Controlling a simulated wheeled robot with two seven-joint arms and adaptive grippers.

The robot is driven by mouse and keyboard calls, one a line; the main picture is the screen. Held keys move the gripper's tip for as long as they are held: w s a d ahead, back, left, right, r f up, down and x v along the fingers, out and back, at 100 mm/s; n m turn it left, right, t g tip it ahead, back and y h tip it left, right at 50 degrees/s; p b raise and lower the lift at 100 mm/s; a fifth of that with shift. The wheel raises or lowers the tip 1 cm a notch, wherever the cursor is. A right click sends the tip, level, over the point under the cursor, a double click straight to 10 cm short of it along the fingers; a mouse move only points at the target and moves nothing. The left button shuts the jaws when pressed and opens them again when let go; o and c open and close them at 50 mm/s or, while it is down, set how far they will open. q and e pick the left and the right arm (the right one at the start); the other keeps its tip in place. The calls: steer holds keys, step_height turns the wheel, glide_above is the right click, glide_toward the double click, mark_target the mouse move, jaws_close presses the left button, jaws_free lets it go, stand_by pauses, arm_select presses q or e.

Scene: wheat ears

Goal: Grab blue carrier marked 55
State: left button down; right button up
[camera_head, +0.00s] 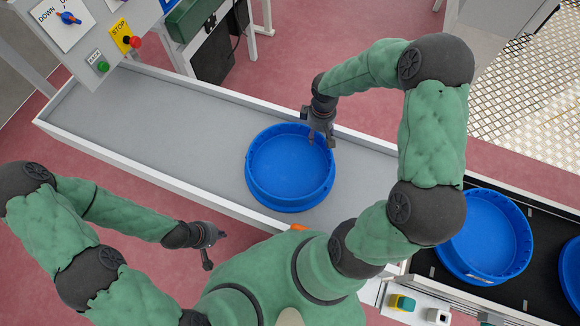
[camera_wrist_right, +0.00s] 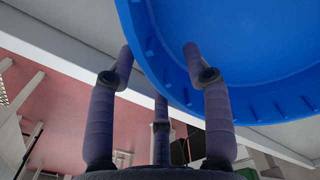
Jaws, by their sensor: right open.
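A round blue carrier (camera_head: 290,166) sits on the grey conveyor in the head view, empty inside. I cannot read a number on it. My right gripper (camera_head: 322,138) is at its upper right rim. In the right wrist view the blue carrier (camera_wrist_right: 235,50) fills the upper right, and my open right gripper (camera_wrist_right: 160,75) has its fingers at the rim; I cannot tell whether they touch it. My left gripper (camera_head: 212,240) is off the conveyor at the lower left, with nothing seen in it; its jaws are too small to judge.
More blue carriers (camera_head: 487,236) stand on the black belt at the right, one cut off by the frame edge. The grey conveyor (camera_head: 150,115) is bare left of the middle carrier and has raised side rails. A control panel (camera_head: 85,35) with buttons stands at the upper left.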

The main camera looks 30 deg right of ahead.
jaws_close()
steer(key=shift+r, duration=0.1)
